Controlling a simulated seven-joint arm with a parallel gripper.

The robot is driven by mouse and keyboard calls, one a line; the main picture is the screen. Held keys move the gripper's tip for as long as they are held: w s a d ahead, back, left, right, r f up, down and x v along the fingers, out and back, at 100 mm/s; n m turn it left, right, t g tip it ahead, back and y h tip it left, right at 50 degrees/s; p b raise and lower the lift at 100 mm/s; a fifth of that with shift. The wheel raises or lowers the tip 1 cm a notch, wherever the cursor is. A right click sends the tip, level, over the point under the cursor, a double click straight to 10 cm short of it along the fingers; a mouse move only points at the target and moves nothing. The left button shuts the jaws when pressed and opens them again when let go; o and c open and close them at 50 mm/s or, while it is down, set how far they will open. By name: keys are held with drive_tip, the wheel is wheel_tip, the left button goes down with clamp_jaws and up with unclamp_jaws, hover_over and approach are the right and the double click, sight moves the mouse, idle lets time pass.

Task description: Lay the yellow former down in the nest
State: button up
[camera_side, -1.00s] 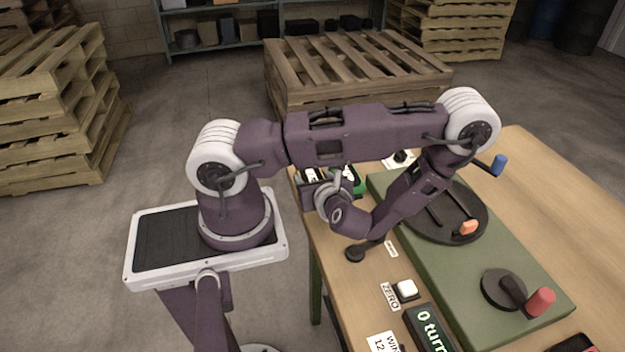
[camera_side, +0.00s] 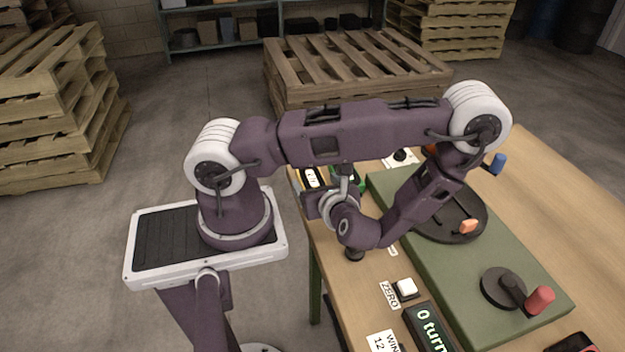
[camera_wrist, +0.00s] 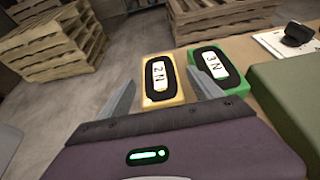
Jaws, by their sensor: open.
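A yellow-rimmed block (camera_wrist: 177,88) with a dark recess and a white insert marked "2 N" lies on the table in the wrist view, beyond and between my fingertips. I cannot tell whether this is the yellow former. It shows small in the side view (camera_side: 309,176). My gripper (camera_wrist: 160,80) is open and empty, its two grey fingers apart. In the side view my gripper (camera_side: 318,204) is low over the table's left edge, partly hidden by my wrist. I cannot make out which thing is the nest.
A green "3 N" block (camera_wrist: 226,68) lies right of the yellow one. A green base (camera_side: 472,277) carries a dark turntable (camera_side: 470,232) with an orange knob (camera_side: 468,226) and a red-handled crank (camera_side: 540,299). A white button (camera_side: 406,288) sits near the front.

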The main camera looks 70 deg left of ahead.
drive_tip(key=v, duration=0.3)
drive_tip(key=shift+r, duration=0.15)
drive_tip(key=s+d+r+n+g+h, duration=0.1)
drive_tip(key=d+r+n+h, duration=0.2)
drive_tip(key=r+n, duration=0.3)
drive_tip(key=s+d+r+n+g+h, duration=0.1)
drive_tip(key=s+d+r+n+h, duration=0.1)
drive_tip(key=r+n, duration=0.4)
drive_tip(key=shift+d+r+h, duration=0.25)
drive_tip(key=shift+d+h, duration=0.2)
drive_tip(key=shift+h, duration=0.25)
drive_tip(key=d+r+n+t+h, duration=0.2)
drive_tip(key=d+r, duration=0.1)
drive_tip(key=d+r+n+t+h, duration=0.2)
drive_tip(key=d+r, duration=0.1)
drive_tip(key=r, duration=0.1)
drive_tip(key=d+r+n+t+h, duration=0.1)
drive_tip(key=d+r+t+h, duration=0.1)
drive_tip(key=d+r+t, duration=0.1)
drive_tip(key=shift+s+r+n+h, duration=0.3)
drive_tip(key=shift+r+n+h, duration=0.1)
drive_tip(key=shift+r, duration=0.15)
drive_tip(key=shift+c, duration=0.2)
drive_tip(key=shift+d+r+t, duration=0.3)
drive_tip(key=shift+r, duration=0.05)
drive_tip(key=shift+c, duration=0.9)
